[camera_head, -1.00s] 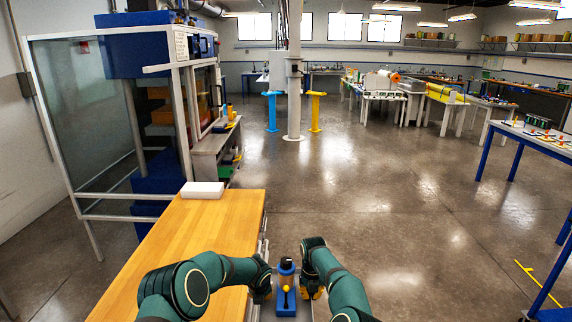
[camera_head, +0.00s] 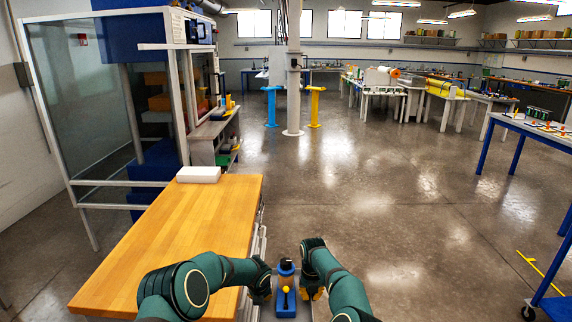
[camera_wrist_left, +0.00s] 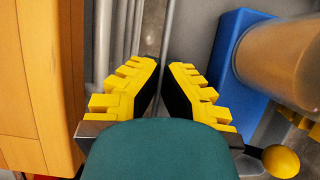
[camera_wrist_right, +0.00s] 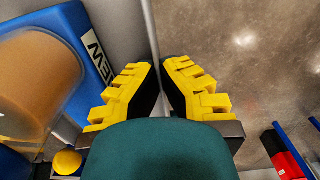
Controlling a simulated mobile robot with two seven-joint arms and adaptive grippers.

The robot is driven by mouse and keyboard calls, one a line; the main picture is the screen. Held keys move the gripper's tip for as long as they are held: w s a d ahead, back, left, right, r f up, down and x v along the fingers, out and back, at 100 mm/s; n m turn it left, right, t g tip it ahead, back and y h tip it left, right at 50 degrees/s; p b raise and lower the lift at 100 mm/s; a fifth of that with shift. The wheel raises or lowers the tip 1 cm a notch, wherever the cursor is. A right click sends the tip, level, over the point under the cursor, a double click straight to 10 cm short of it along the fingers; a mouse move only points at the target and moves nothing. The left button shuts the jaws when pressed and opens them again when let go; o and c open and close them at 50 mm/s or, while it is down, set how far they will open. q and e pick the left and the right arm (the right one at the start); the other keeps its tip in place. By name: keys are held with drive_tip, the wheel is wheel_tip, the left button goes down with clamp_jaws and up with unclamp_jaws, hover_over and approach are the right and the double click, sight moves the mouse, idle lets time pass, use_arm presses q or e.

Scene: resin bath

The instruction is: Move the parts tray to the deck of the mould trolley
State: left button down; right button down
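A grey tray (camera_head: 312,308) sits low in front of me, between my two grippers; I take it for the parts tray. It carries a blue block (camera_head: 286,305) with an amber cylinder (camera_head: 286,278) and a yellow ball (camera_head: 286,289). My left gripper (camera_wrist_left: 164,62) looks closed on the tray's left wall. My right gripper (camera_wrist_right: 160,62) looks closed on its right wall. The fingertips hide the contact. A blue frame on a caster (camera_head: 529,312) is cut off at the lower right; it may be the mould trolley. Its deck is not clear to see.
A wooden-topped bench (camera_head: 190,225) stands close on my left, with a white block (camera_head: 199,174) at its far end. A glazed cabinet (camera_head: 85,100) is behind it. A white table (camera_head: 545,130) with blue legs stands right. The floor ahead (camera_head: 370,200) is open.

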use_arm(q)
drive_tip(key=shift+s+r, duration=0.2)
drive_tip(key=shift+r, duration=0.2)
use_arm(e)
drive_tip(key=shift+s+d+r, duration=0.1)
drive_tip(key=shift+s+r, duration=0.05)
drive_tip(key=shift+r, duration=0.2)
use_arm(q)
drive_tip(key=shift+s+r, duration=0.15)
use_arm(e)
drive_tip(key=shift+s+r, duration=0.1)
